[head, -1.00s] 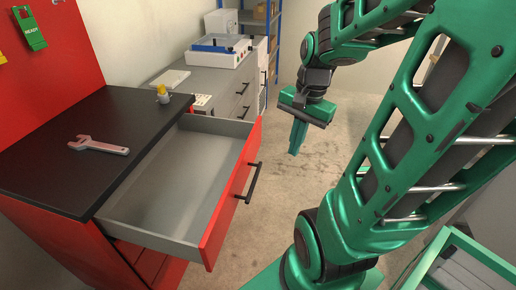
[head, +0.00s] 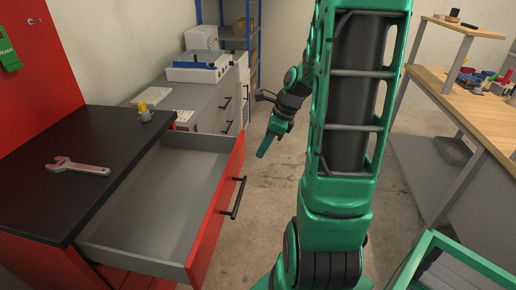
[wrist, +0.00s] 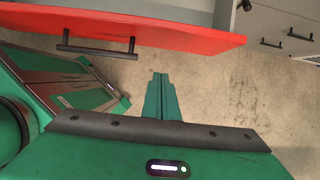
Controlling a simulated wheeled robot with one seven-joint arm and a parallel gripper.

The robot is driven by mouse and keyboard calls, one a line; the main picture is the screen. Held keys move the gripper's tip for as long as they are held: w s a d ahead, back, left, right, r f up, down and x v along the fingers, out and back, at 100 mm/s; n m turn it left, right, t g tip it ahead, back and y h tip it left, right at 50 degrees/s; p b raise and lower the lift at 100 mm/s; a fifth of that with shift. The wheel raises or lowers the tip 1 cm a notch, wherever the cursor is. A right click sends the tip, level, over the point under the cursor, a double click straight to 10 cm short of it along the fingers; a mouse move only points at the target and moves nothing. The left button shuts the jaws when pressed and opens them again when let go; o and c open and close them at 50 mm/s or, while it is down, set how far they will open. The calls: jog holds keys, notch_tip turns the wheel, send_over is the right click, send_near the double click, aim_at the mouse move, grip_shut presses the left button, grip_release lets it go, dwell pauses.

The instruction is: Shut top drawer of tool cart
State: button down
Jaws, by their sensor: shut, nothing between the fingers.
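The top drawer (head: 165,190) of the red tool cart is pulled far out and looks empty, with a grey inside. Its red front (head: 216,205) carries a black bar handle (head: 238,198). In the wrist view the red front (wrist: 170,35) runs across the top, with the handle (wrist: 98,48) at upper left. My gripper (head: 263,152) is shut and empty, pointing down beyond the far end of the drawer front, on its outer side. In the wrist view its closed fingers (wrist: 160,85) point toward the drawer front, with floor visible between them.
Grey cabinets (head: 215,105) stand behind. A wooden workbench (head: 470,105) is at right. Bare floor lies outside the drawer.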

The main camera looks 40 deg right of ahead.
jog(key=w+a+f, duration=0.4)
jog(key=w+f, duration=0.1)
jog(key=f, duration=0.1)
jog(key=shift+f, duration=0.2)
jog(key=shift+w, duration=0.15)
